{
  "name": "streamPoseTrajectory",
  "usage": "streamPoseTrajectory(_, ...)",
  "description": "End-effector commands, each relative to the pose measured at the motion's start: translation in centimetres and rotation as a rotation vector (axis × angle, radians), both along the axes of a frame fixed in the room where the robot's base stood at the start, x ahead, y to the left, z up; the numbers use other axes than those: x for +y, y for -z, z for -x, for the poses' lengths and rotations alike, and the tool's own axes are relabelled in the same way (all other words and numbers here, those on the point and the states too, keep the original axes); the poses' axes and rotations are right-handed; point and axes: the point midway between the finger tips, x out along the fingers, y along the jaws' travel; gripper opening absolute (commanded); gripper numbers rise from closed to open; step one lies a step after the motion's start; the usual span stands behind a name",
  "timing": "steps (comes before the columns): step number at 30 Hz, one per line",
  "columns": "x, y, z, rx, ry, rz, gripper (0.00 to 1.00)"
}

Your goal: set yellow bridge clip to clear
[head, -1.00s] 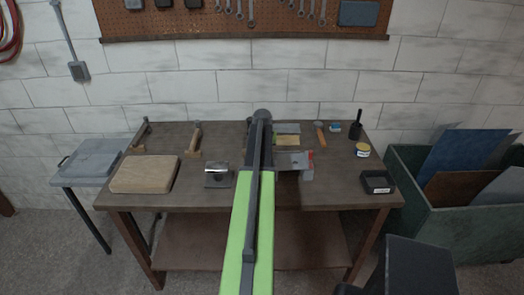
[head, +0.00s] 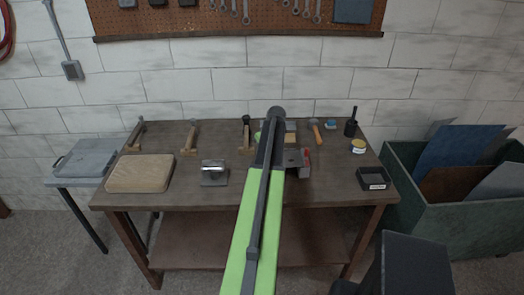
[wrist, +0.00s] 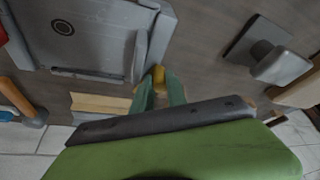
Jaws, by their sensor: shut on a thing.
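In the wrist view my gripper (wrist: 160,88) has its two green fingers closed around a small yellow piece, the yellow bridge clip (wrist: 158,75). Only the clip's end shows between the fingertips. The clip is close beside the raised edge of a grey metal fixture (wrist: 95,38), which has a black ring mark. I cannot tell whether they touch. In the head view the fixture (head: 298,160), with a red part on its right, is partly behind my green arm. The fingertips and clip are hidden there. No place marked clear can be made out.
A tan block (wrist: 100,103) lies near the fixture. A grey holder with a rounded top (head: 214,172) and a wooden board (head: 141,173) are left on the bench. A hammer (head: 315,130) and black tray (head: 373,178) are right. The bench's front middle is mostly bare.

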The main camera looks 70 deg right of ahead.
Motion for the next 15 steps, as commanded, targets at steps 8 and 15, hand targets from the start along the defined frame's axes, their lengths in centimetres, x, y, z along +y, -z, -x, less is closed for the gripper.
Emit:
streamPoseTrajectory(8, 0.01, 0.04, 0.14, 0.002, -0.008, 0.000, 0.00)
streamPoseTrajectory(15, 0.02, 0.04, 0.11, 0.003, -0.008, -0.001, 0.25)
